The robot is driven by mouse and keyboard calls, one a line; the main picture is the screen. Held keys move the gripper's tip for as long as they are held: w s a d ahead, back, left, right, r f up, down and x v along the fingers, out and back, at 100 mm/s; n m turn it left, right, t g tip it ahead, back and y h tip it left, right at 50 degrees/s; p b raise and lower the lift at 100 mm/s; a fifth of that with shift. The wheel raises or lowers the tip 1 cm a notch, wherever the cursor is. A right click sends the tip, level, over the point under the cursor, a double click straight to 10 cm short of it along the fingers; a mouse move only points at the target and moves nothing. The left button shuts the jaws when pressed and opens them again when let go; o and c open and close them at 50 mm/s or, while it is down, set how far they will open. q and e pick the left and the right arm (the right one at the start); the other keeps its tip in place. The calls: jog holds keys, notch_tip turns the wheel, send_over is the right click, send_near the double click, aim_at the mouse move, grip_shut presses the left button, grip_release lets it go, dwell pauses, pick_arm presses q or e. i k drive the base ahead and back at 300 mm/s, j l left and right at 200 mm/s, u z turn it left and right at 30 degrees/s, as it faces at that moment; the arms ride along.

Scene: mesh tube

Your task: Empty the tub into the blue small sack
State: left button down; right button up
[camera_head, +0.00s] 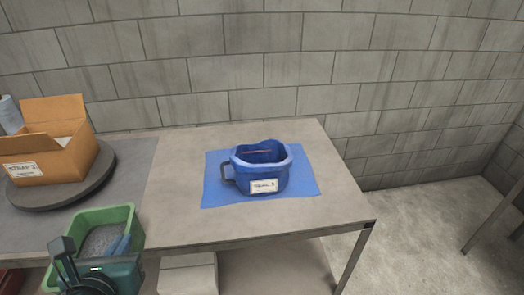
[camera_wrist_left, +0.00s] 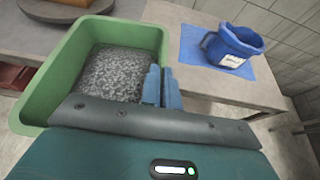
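The green tub (camera_head: 108,212) holds grey granules and is at the lower left of the head view, near the table's front edge. It fills the left of the left wrist view (camera_wrist_left: 60,65). My left gripper (camera_head: 122,245) has its blue fingers at the tub's right wall, and they look closed on that wall in the left wrist view (camera_wrist_left: 161,88). The blue small sack (camera_head: 262,175) stands upright and open on a blue mat (camera_head: 216,190), right of the tub. It has a white label and a side handle. My right gripper is out of view.
A cardboard box (camera_head: 70,165) with open flaps sits on a dark round turntable (camera_head: 97,183) at the left. The table (camera_head: 180,215) is bare between the tub and the mat. A block wall stands behind, and the table ends right of the mat.

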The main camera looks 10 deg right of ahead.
aim_at(261, 168)
jog(key=i+l+z, duration=0.1)
jog(key=l+z, duration=0.2)
jog(key=l, duration=0.15)
jog(key=i+l+z, duration=0.25)
jog(key=l, duration=0.15)
jog(key=i+l+z, duration=0.1)
jog(key=l+z, duration=0.2)
jog(key=l, duration=0.15)
